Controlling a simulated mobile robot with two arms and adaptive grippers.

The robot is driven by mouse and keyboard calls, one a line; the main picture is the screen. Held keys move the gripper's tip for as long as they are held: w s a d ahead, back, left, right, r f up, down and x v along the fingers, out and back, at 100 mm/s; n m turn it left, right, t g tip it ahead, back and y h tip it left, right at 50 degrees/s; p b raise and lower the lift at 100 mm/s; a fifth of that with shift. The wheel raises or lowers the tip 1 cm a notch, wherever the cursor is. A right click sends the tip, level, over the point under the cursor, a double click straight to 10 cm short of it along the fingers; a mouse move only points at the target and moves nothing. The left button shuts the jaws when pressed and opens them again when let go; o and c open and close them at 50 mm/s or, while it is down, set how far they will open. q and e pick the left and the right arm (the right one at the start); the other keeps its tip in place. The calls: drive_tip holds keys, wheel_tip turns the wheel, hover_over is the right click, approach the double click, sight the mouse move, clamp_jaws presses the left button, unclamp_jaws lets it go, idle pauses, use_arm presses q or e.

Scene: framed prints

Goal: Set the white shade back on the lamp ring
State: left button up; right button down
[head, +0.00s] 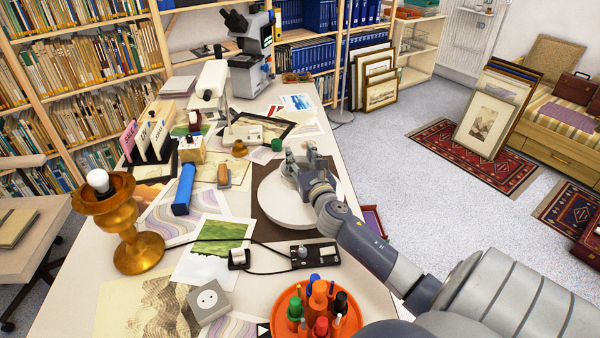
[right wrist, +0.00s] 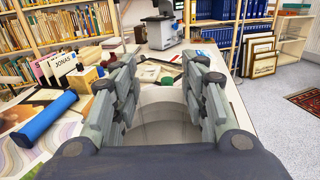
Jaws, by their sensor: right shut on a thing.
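The white shade (head: 276,205) is at the brown mat (head: 262,232) in the middle of the desk in the head view; I cannot tell if it touches the mat. My right gripper (head: 302,160) is shut on it near its far side and partly covers it. In the right wrist view, the shade (right wrist: 163,118) shows between the fingers of the right gripper (right wrist: 163,72). The brass lamp (head: 138,250) stands upright at the desk's left edge, with a white bulb (head: 98,180) inside its wide ring (head: 106,198). The shade is well to the right of the lamp. My left gripper is not in view.
A blue roll (head: 184,189), prints and a green picture (head: 214,248) lie between shade and lamp. A black cable joins a small switch (head: 238,258) and a power strip (head: 314,256). An orange tray (head: 316,310) of bottles is at the front. A white desk device (head: 246,128) stands behind.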

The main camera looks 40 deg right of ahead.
drive_tip(key=shift+w+f+b, duration=0.1)
drive_tip(key=shift+f+b, duration=0.55)
drive_tip(key=shift+f, duration=1.1)
drive_tip(key=shift+f, duration=0.15)
drive_tip(key=c, duration=0.9)
unclamp_jaws()
drive_tip(key=shift+a+f, duration=0.1)
drive_tip(key=shift+c, duration=0.2)
